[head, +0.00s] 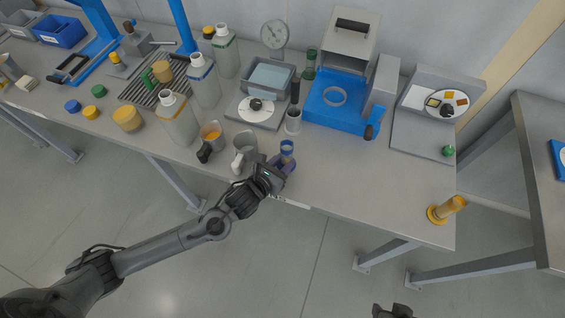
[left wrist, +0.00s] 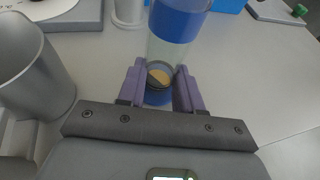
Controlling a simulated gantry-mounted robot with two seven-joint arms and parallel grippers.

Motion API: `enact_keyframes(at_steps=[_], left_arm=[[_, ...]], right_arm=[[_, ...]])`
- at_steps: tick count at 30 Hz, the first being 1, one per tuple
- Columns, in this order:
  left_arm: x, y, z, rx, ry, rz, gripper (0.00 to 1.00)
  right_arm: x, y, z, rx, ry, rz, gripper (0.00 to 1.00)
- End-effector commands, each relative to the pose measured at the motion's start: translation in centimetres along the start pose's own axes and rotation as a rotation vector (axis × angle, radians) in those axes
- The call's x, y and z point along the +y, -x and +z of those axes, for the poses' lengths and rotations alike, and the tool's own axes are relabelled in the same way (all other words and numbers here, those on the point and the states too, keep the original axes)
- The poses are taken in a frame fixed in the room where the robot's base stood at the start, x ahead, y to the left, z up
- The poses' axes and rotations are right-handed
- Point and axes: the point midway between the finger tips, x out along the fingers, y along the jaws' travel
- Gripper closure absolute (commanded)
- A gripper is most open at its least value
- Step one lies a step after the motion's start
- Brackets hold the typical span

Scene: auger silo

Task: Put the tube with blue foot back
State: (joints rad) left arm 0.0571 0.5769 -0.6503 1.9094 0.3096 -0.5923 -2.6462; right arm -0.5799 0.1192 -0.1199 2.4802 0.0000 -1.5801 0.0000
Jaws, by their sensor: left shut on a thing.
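The tube with the blue foot (head: 287,148) stands upright near the front edge of the bench, in front of the blue machine. It is clear, with a blue band at its upper part and tan material at the bottom; it also shows in the left wrist view (left wrist: 177,45). My left gripper (head: 282,163) is shut on it low down, with its purple fingers (left wrist: 160,88) on both sides just above the blue foot. Whether the foot touches the bench I cannot tell. My right gripper (head: 395,312) shows only in part at the bottom edge of the head view, away from the bench.
A metal jug (head: 244,147) stands just left of the tube. A grey cup with a dark rod (head: 293,122) stands behind it. Bench to the right of the tube is clear.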

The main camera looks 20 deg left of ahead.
Motion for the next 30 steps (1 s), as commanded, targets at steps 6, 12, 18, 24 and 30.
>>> enact_keyframes(at_steps=[6,12,18,24,30], left_arm=[[0.0,0.0,0.0,-0.001,0.0,0.0,1.0],[0.0,-0.1,-0.2,-0.001,0.0,0.0,0.48],[0.0,-0.1,-0.2,-0.001,0.0,0.0,0.4],[0.0,0.0,0.0,-0.001,0.0,0.0,0.4],[0.1,1.8,0.1,0.001,-0.001,0.001,0.4]], right_arm=[[0.0,0.0,0.0,0.0,-0.002,-0.001,0.57],[0.0,0.0,0.0,0.0,-0.002,-0.001,0.57],[0.0,0.0,0.0,0.0,-0.002,-0.001,0.57],[0.0,0.0,0.0,0.0,-0.001,-0.001,0.57],[0.1,0.5,-0.1,-0.001,0.002,0.002,0.57]])
